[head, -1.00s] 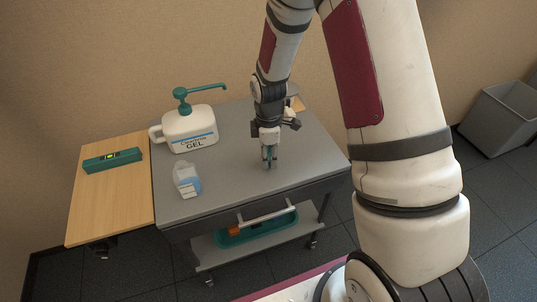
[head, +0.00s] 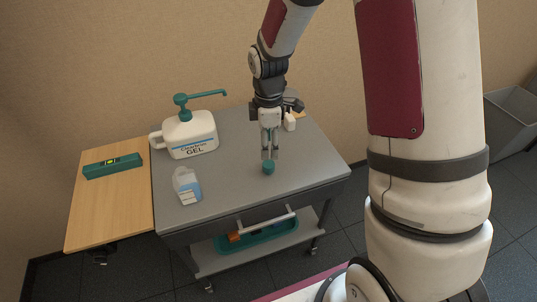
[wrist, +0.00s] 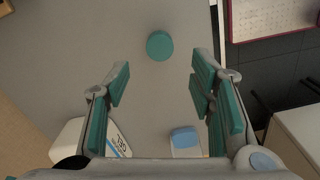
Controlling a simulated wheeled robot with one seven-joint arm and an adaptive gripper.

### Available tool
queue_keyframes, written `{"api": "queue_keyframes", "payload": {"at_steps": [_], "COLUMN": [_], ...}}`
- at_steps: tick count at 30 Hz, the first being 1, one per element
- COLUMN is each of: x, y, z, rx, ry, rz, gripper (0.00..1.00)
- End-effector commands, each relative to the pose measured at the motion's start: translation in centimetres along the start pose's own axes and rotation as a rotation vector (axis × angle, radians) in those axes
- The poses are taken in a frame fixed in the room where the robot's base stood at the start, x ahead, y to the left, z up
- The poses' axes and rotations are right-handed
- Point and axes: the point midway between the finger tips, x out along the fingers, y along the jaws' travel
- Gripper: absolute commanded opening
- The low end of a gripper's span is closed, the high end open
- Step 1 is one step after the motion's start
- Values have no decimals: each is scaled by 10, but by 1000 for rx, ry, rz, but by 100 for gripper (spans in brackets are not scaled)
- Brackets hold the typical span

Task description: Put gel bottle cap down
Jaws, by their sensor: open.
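The gel bottle cap (head: 268,167) is a small teal disc-like piece resting on the grey cart top (head: 230,175). In the wrist view the cap (wrist: 159,46) lies beyond the fingertips, centred between them. My gripper (head: 269,150) is open and empty, pointing down just above the cap and apart from it. It also shows in the wrist view (wrist: 160,75) with its teal-padded fingers spread. The white gel bottle (head: 190,135) with a teal pump stands on the cart's back left.
A small clear-and-blue bottle (head: 187,186) stands at the cart's front left. A small white item (head: 290,122) is behind my gripper. A teal device (head: 112,165) lies on the wooden side leaf (head: 95,210). The cart's front right is clear.

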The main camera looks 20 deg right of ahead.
Motion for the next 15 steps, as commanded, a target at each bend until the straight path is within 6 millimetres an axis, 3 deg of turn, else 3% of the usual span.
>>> {"api": "queue_keyframes", "payload": {"at_steps": [3,11,15], "x": [-21,-45,-74], "y": [1,-1,-12], "z": [0,0,5], "rx": [1,11,94], "ry": [1,1,-1], "rz": [4,6,35], "gripper": [50,50,50]}}
